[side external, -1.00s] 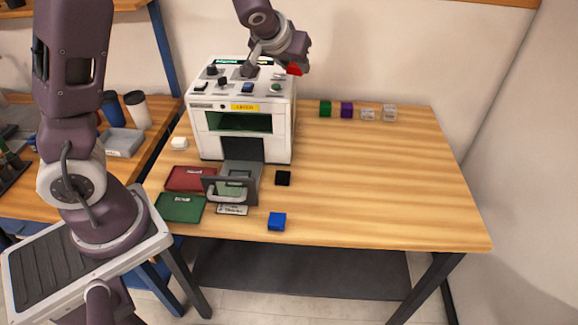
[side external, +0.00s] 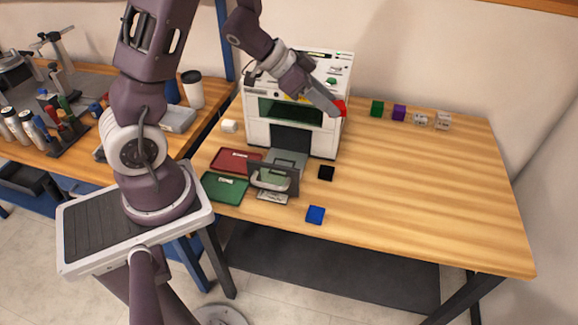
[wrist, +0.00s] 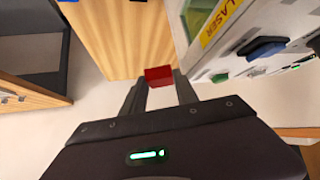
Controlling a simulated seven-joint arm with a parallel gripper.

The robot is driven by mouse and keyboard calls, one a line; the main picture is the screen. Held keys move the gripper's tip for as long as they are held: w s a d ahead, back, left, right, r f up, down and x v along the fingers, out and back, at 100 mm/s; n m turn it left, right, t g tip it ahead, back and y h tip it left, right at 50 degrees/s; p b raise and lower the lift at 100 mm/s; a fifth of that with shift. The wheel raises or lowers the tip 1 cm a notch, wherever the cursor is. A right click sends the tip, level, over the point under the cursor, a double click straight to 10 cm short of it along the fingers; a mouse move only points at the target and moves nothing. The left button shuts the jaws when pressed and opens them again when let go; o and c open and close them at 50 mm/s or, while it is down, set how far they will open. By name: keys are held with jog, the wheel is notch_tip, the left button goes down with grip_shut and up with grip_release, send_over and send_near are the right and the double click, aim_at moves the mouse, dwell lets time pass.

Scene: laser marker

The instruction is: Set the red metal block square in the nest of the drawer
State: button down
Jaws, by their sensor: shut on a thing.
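The red metal block (side external: 341,107) is held at the tips of my gripper (side external: 336,109), in the air in front of the right side of the white laser machine (side external: 262,128). In the wrist view the red block (wrist: 158,76) sits between the two fingers (wrist: 158,86), which are shut on it. The drawer (side external: 288,158) sticks out from the machine's lower front, open, with a grey front panel and handle (side external: 271,180). The drawer is below and left of the block in the side view. The panel partly hides the nest inside.
A black block (side external: 326,173) and a blue block (side external: 315,215) lie right of the drawer. Red (side external: 236,160) and green (side external: 223,188) trays lie left of it. The right of the table is clear.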

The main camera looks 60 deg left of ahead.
jog(key=s+a+r+m+g+h, duration=0.15)
jog(key=s+a+m, duration=0.35)
jog(key=s, duration=0.5)
jog(key=shift+n+g+h, duration=0.35)
jog(key=shift+n, duration=0.15)
jog(key=f, duration=0.6)
jog(key=a+f, duration=0.1)
jog(key=f, duration=1)
jog(key=shift+s+a+f, duration=0.1)
jog(key=shift+a+f, duration=0.15)
jog(key=shift+f, duration=0.15)
jog(key=shift+f, duration=0.3)
jog(key=shift+f, duration=0.25)
jog(key=c, duration=0.9)
grip_release()
jog(key=shift+c, duration=0.2)
